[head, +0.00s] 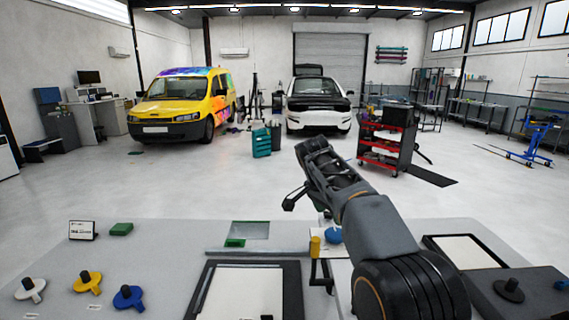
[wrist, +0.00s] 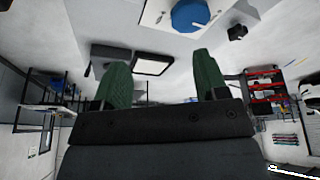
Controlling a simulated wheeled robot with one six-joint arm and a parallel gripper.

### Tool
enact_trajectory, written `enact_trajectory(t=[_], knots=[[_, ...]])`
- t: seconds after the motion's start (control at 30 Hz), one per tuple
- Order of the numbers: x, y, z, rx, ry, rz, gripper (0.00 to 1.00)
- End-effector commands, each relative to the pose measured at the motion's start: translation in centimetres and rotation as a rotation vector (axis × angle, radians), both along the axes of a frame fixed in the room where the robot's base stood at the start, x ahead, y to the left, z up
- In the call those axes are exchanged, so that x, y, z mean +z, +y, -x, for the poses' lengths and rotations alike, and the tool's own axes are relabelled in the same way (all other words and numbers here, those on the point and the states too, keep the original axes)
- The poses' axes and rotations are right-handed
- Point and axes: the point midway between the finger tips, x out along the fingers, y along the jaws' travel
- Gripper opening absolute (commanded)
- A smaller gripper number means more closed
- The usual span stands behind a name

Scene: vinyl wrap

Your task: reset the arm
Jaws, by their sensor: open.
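My arm rises from the lower right in the head view and reaches forward and left over the workbench (head: 180,240). My gripper (head: 290,200) is at its far end, in the air beyond the bench's back edge. In the wrist view my gripper (wrist: 155,85) shows two green fingers spread wide apart. Nothing is between them.
On the bench are white (head: 30,290), yellow (head: 88,282) and blue (head: 128,297) knobbed discs, a green block (head: 121,229), a small sign (head: 82,230) and a dark-framed white panel (head: 240,292). A red tool cart (head: 385,150), a yellow van (head: 180,105) and a white car (head: 318,105) stand beyond.

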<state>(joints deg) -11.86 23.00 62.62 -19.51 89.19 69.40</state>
Motion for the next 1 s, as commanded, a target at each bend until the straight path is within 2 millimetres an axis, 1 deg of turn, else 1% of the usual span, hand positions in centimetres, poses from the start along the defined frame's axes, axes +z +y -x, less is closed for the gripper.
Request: enact_trajectory(t=[0.17,0.27,0.37,0.47,0.5,0.57,0.6,0.7,0.8,0.9,1.0], knots=[[-0.5,-1.0,2.5,0.133,0.034,-0.021,0.67],[-1.1,-1.6,4.4,0.229,0.052,-0.035,0.67],[-2.1,-2.4,7.0,0.343,0.070,-0.051,0.67],[-3.7,-3.2,10.4,0.481,0.082,-0.070,0.67],[-4.6,-3.4,12.0,0.540,0.086,-0.077,0.67],[-5.9,-3.8,14.2,0.620,0.088,-0.085,0.67],[-6.9,-4.0,15.6,0.672,0.088,-0.089,0.67],[-9.3,-4.3,19.1,0.788,0.084,-0.095,0.67],[-11.6,-4.5,22.0,0.883,0.075,-0.095,0.67],[-13.7,-4.6,24.5,0.960,0.067,-0.090,0.67],[-15.5,-4.6,26.4,1.017,0.059,-0.084,0.67]])
